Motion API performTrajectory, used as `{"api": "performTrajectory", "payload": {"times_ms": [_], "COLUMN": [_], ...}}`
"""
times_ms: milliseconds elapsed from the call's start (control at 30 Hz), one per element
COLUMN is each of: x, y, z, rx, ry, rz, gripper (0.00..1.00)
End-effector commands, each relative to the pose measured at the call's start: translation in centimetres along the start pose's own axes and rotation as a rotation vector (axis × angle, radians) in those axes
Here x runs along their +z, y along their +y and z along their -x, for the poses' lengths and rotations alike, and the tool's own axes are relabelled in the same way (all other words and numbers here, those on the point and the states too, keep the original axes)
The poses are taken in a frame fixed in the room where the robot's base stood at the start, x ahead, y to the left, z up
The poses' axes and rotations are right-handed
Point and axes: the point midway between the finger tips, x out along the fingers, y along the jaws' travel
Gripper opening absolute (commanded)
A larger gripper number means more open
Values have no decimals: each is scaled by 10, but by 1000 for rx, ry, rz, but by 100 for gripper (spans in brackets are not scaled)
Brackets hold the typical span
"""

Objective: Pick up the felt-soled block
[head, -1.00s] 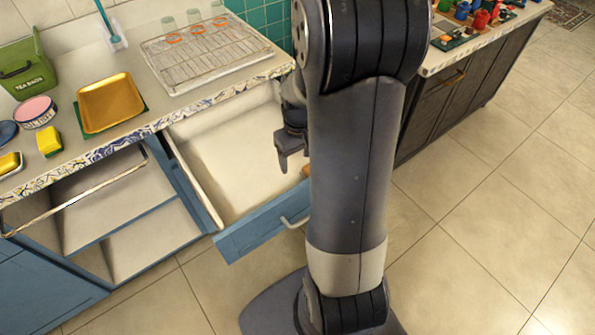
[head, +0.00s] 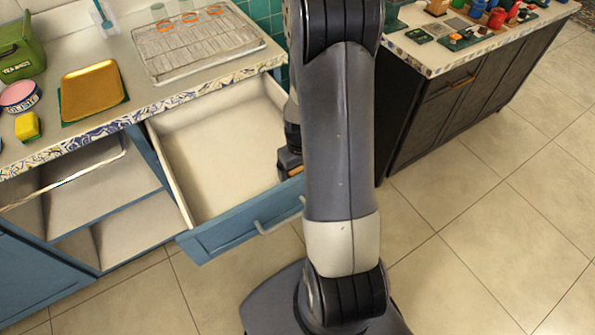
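The open blue drawer (head: 245,219) under the counter has a pale, mostly bare floor. My gripper (head: 289,168) is low in its right end, close to the front panel, and partly hidden behind my arm. A small orange-brown patch (head: 296,171) shows at the gripper. It may be the felt-soled block, but too little shows to be sure. Whether the fingers are closed around it cannot be seen.
Another counter (head: 440,62) with small coloured items is at the right.

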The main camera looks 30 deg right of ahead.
Motion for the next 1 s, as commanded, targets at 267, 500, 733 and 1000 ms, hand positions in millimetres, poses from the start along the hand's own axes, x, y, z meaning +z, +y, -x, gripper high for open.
{"api": "performTrajectory", "payload": {"times_ms": [267, 500, 733, 1000], "x": [0, 0, 0, 0], "y": [0, 0, 0, 0], "z": [-7, -7, -7, -7], "rx": [1, 1, 1, 1], "ry": [1, 1, 1, 1], "rz": [0, 0, 0, 0], "gripper": [89, 74, 56, 40]}}
